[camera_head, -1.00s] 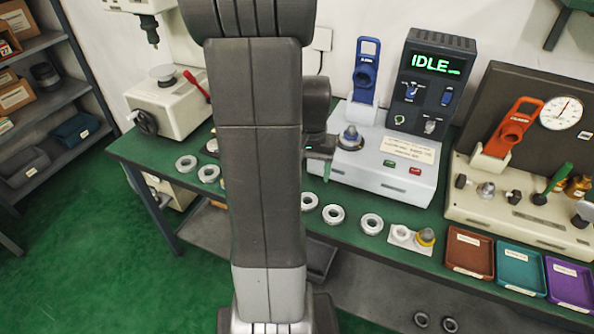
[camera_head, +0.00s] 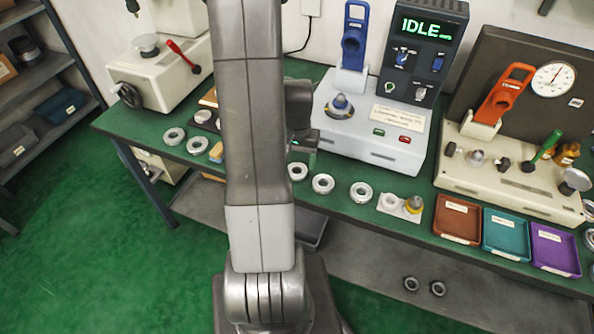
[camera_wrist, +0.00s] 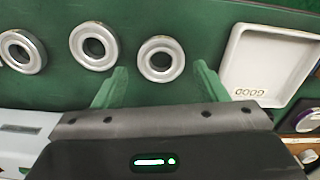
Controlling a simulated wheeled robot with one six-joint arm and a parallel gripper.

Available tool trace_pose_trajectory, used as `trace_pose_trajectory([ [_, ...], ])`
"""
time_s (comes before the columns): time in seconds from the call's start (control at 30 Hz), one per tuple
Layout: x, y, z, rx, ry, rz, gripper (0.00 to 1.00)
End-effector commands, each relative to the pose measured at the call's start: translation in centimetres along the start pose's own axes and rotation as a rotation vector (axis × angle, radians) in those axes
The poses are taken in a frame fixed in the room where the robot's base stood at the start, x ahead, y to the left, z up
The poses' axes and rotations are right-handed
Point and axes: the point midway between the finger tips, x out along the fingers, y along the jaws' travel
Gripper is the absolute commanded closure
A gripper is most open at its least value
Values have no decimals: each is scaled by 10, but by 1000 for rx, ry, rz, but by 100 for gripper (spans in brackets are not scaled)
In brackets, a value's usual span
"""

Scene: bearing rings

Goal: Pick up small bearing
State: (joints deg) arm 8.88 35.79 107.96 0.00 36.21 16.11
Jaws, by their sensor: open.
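Several silvery bearing rings lie flat in a row on the green bench. In the wrist view one ring (camera_wrist: 160,59) lies just beyond and between the two green fingertips, with two more rings, a middle one (camera_wrist: 94,46) and a far-left one (camera_wrist: 22,51), beside it. They are close in size, so I cannot tell surely which is the small bearing. My gripper (camera_wrist: 158,82) is open and empty. In the head view it is mostly hidden behind my arm, near the ring (camera_head: 298,171) just right of the arm.
A white tray marked GOOD (camera_wrist: 268,66) sits right of the fingers in the wrist view. The white tester (camera_head: 375,141) with its IDLE display stands behind the rings. Brown (camera_head: 457,221), teal (camera_head: 506,236) and purple (camera_head: 554,250) trays line the bench's front right.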

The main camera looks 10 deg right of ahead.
Motion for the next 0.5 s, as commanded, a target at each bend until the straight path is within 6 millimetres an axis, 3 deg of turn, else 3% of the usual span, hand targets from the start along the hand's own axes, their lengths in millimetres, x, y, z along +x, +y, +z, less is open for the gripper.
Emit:
trace_pose_trajectory([
  [0.2,27,-1,1,0,-4,1,34],
  [0.5,38,-1,0,0,-1,0,34],
])
